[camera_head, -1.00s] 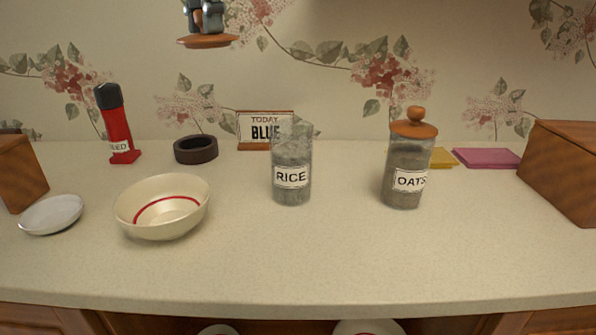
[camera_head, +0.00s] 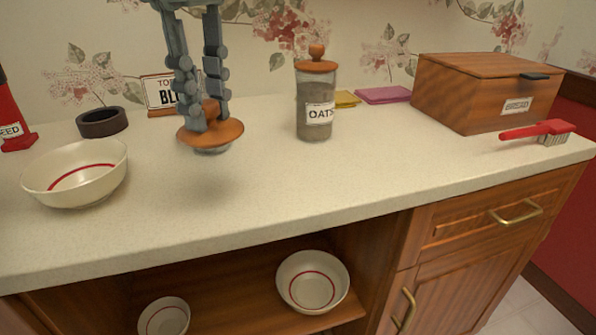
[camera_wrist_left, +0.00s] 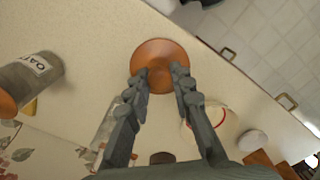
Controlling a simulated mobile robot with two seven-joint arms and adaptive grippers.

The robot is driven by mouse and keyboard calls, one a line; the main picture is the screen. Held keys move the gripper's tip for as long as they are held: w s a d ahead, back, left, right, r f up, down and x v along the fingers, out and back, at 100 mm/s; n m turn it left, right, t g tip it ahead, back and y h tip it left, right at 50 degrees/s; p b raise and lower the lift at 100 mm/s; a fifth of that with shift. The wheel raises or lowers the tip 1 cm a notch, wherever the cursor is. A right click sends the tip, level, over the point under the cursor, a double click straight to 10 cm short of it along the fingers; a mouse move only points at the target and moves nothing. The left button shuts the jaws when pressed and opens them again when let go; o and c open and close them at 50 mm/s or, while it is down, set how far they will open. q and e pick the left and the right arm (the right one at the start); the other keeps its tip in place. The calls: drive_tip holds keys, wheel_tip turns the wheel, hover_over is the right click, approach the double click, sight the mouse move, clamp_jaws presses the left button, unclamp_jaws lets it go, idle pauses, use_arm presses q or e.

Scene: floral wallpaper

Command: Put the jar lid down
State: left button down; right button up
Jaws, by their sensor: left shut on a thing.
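The jar lid (camera_head: 228,134) is a round wooden disc with a knob and a pale insert underneath. My left gripper (camera_head: 210,118) is shut on its knob and holds it roughly level above the counter. The lid also shows in the left wrist view (camera_wrist_left: 160,52), between the fingertips (camera_wrist_left: 160,80). The rice jar is hidden behind the gripper in the head view; a clear glass jar (camera_wrist_left: 104,128) shows partly behind a finger in the wrist view. The oats jar (camera_head: 315,105), with its own wooden lid on, stands to the right. My right gripper is not in view.
A cream bowl (camera_head: 75,180) and a dark ring (camera_head: 102,122) are at the left. A wooden box (camera_head: 470,95) and a red brush (camera_head: 540,131) are at the right. The front middle of the counter (camera_head: 240,205) is clear.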

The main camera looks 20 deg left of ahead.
use_arm(q)
drive_tip(key=w+d+f, duration=0.4)
drive_tip(key=w, duration=0.1)
drive_tip(key=w+d+f, duration=0.2)
drive_tip(key=w, duration=0.1)
drive_tip(key=shift+w+d+f, duration=0.1)
drive_tip(key=shift+w+d, duration=0.05)
drive_tip(key=shift+w, duration=0.05)
drive_tip(key=shift+f, duration=2.05)
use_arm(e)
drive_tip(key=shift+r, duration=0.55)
use_arm(q)
drive_tip(key=shift+f, duration=0.15)
drive_tip(key=c, duration=1.3)
unclamp_jaws()
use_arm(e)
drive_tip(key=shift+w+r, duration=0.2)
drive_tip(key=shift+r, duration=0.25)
